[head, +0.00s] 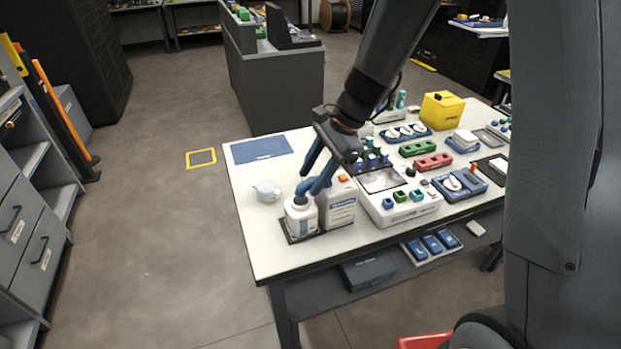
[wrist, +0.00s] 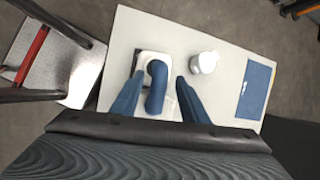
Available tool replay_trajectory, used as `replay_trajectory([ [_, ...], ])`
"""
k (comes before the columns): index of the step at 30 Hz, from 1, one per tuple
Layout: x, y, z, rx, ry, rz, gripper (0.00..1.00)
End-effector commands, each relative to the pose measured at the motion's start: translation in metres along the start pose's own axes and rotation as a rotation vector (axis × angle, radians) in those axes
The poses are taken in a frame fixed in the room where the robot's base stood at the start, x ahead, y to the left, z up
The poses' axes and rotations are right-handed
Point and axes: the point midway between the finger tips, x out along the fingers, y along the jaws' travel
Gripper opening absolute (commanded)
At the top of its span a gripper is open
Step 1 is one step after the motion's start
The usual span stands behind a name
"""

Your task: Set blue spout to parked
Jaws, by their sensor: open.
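The blue spout (head: 303,188) sits on top of a white bottle (head: 300,217) near the table's left front edge. In the wrist view the curved blue spout (wrist: 157,85) lies between the two blue fingers of my gripper (wrist: 159,78). Gaps show on both sides of it, so the fingers appear apart from it. In the head view my gripper (head: 311,181) is open and points down at the spout, overlapping part of it. The bottle's body is mostly hidden below the spout in the wrist view.
A white jug (head: 342,203) with an orange cap stands close beside the bottle. A small white pot (head: 266,191) is to the left, and a blue mat (head: 262,147) lies behind. A white device (head: 400,205) stands to the right. The table's left front corner is clear.

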Motion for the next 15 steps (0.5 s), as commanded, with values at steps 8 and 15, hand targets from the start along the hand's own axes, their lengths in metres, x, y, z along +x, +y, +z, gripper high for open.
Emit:
replay_trajectory([
  [8, 0.016, 0.000, -0.001, -0.001, 0.002, 0.000, 0.40],
  [15, 0.016, 0.000, -0.001, -0.002, 0.002, 0.000, 0.35],
])
